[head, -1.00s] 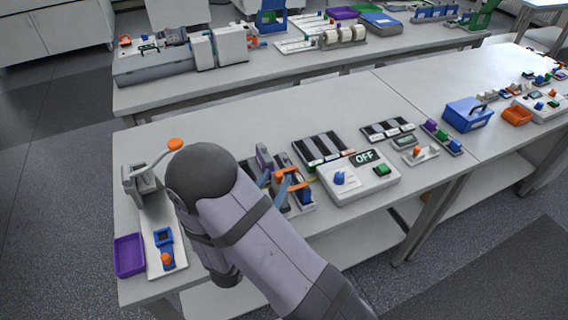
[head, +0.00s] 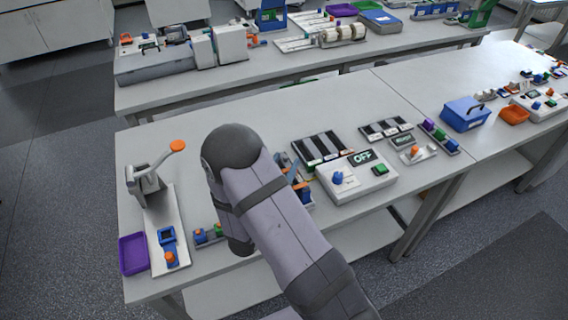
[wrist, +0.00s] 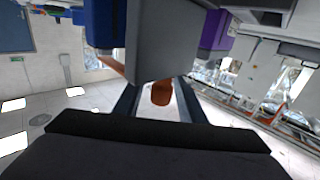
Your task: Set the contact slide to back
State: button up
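My gripper (wrist: 159,88) shows in the wrist view with its two dark fingers apart. An orange knob (wrist: 162,94) appears between them, with pale gaps on both sides; I cannot tell how deep it lies. A large grey block (wrist: 160,40) fills the upper middle of that view, with a purple part (wrist: 216,34) to its right and a blue part (wrist: 102,22) to its left. In the head view my arm covers most of the fixture; only its blue end (head: 304,191) and a little orange show. The contact slide's position cannot be made out.
The control box (head: 356,177) reading OFF stands close to the right of my arm. A black slotted tray (head: 319,147) lies behind it. A lever press (head: 150,185) with an orange knob and a purple bin (head: 133,254) stand at the left.

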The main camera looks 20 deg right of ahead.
grip_shut()
jog(key=shift+a+b, duration=0.7)
jog(key=shift+a, duration=1.9)
jog(key=shift+w+a, duration=0.1)
grip_release()
jog(key=shift+a, duration=0.1)
jog(key=b+v, duration=0.2)
jog(key=v, duration=0.5)
jog(key=shift+s+b, duration=0.25)
jog(key=shift+b, duration=0.1)
jog(key=shift+a+r, duration=0.1)
